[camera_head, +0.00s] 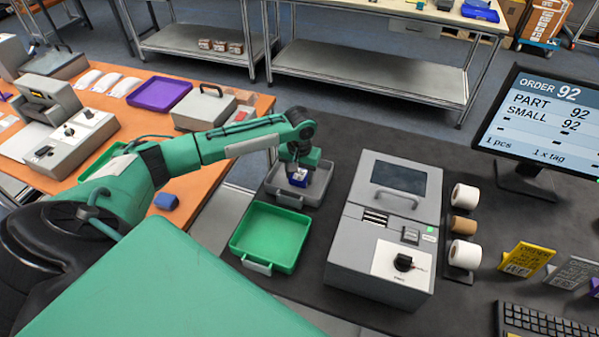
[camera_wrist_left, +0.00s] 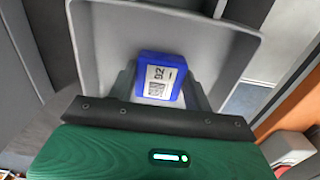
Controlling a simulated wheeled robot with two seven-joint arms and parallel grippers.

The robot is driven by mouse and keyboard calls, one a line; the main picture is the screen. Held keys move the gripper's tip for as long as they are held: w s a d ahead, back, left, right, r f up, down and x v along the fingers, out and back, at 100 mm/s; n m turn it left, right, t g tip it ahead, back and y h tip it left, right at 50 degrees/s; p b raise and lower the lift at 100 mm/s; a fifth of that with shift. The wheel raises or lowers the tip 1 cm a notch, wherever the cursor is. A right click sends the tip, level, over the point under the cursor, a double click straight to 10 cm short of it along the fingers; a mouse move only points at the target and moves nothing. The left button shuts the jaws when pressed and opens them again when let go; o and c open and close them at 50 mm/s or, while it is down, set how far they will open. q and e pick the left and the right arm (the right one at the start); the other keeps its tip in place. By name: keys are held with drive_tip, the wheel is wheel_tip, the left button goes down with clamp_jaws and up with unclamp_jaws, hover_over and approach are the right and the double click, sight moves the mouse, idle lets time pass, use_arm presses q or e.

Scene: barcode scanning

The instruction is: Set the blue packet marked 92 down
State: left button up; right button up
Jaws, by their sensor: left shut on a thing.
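My left gripper (camera_head: 299,170) is over the grey tray (camera_head: 317,190) on the dark table, shut on the blue packet (camera_head: 299,181). In the left wrist view the packet (camera_wrist_left: 160,78) shows a white label with 92 and a code, held between the fingers of the gripper (camera_wrist_left: 160,90). The grey tray (camera_wrist_left: 232,50) lies behind it in that view. I cannot tell whether the packet touches the tray's floor. My right gripper is not in view.
A green tray (camera_head: 270,238) stands just in front of the grey tray. A grey machine (camera_head: 385,230) stands to the right, beside label rolls (camera_head: 465,225) and a monitor (camera_head: 545,120) reading ORDER 92. Another blue packet (camera_head: 166,202) lies on the orange table (camera_head: 255,104).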

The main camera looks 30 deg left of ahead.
sight(300, 176)
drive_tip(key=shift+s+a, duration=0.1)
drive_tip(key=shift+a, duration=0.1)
use_arm(q)
drive_tip(key=o, duration=1.1)
drive_tip(key=shift+f, duration=0.1)
drive_tip(key=shift+c, duration=0.2)
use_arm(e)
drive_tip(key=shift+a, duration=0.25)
use_arm(q)
drive_tip(key=shift+r, duration=0.45)
wheel_tip(300, 176, up, 11)
drive_tip(key=b, duration=0.2)
drive_tip(key=shift+r+b, duration=0.2)
drive_tip(key=shift+b, duration=0.2)
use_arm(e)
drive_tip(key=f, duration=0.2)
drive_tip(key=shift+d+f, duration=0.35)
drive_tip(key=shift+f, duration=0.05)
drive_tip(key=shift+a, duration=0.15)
